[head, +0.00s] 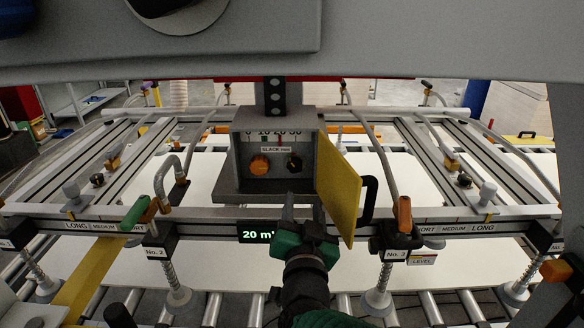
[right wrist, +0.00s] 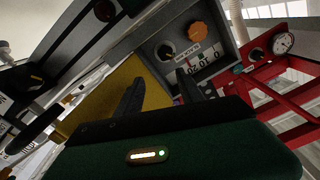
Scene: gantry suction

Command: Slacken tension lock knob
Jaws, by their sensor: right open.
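An open-fronted grey control box (head: 248,185) hangs at the centre of the gantry. It holds an orange knob (head: 259,165) and a black knob (head: 294,163) under a scale and a label that seems to read "SLACK mm". I cannot tell which one is the tension lock knob. In the right wrist view the orange knob (right wrist: 198,32) and the black knob (right wrist: 165,52) lie beyond the fingers. My right gripper (head: 303,206) is open and empty, below and in front of the box, apart from both knobs. My left gripper is not in view.
A yellow door (head: 338,186) with a black handle (head: 369,200) stands open just right of my right gripper. A display (head: 257,232) reading about 20 mm sits on the rail to its left. Suction cups and hoses line the frame; a white sheet lies below.

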